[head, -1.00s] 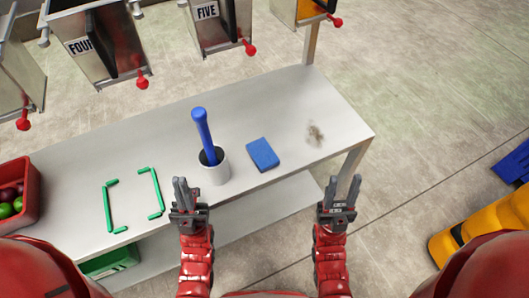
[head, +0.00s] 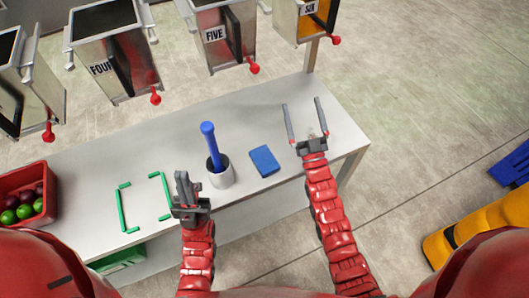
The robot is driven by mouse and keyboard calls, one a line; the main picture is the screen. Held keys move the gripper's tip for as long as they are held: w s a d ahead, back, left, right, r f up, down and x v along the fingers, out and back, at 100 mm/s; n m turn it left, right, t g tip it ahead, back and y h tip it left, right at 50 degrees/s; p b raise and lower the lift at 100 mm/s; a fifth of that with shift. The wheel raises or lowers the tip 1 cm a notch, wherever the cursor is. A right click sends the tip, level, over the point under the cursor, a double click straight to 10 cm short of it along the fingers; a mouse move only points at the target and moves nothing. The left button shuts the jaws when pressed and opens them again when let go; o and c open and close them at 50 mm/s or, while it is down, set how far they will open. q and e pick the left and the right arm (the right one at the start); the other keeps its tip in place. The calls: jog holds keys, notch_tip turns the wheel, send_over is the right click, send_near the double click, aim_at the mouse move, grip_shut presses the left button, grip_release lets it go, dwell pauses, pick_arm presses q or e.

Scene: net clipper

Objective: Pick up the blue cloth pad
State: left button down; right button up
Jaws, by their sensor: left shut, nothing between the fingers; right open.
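The blue cloth pad (head: 265,161) lies flat on the pale table, right of the middle. My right gripper (head: 303,119) is open and empty over the table, to the right of the pad and a little beyond it, with its fingers pointing away from me. It is apart from the pad. My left gripper (head: 181,189) is shut and empty near the table's front edge, left of the pad and left of the white cup.
A white cup (head: 222,178) holding a blue-handled tool (head: 210,144) stands just left of the pad. Green strips (head: 127,210) outline a rectangle further left. A red crate (head: 38,217) of fruit sits at far left. Metal boxes (head: 222,38) with red knobs line the back.

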jog(key=w+a+f+n+g+h+p, duration=0.1)
jog(key=w+a+f+g+h+p, duration=0.3)
jog(key=w+a+g+p, duration=0.85)
jog(key=s+r+g+h+p, duration=0.1)
jog(key=s+r+g, duration=0.1)
jog(key=s+g, duration=0.3)
jog(key=s+d+r+g+h+p, duration=0.1)
jog(key=s+r+g, duration=0.1)
jog(key=s, duration=0.5)
jog(key=s+r+g+h+p, duration=0.1)
jog(key=s+r+g, duration=0.25)
jog(key=s, duration=0.25)
jog(key=b, duration=0.6)
send_over(262, 156)
jog(key=shift+n, duration=0.4)
notch_tip(262, 156, down, 13)
jog(key=shift+a, duration=0.1)
jog(key=shift+f+p, duration=0.9)
jog(key=shift+f, duration=1.65)
jog(key=c, duration=1.2)
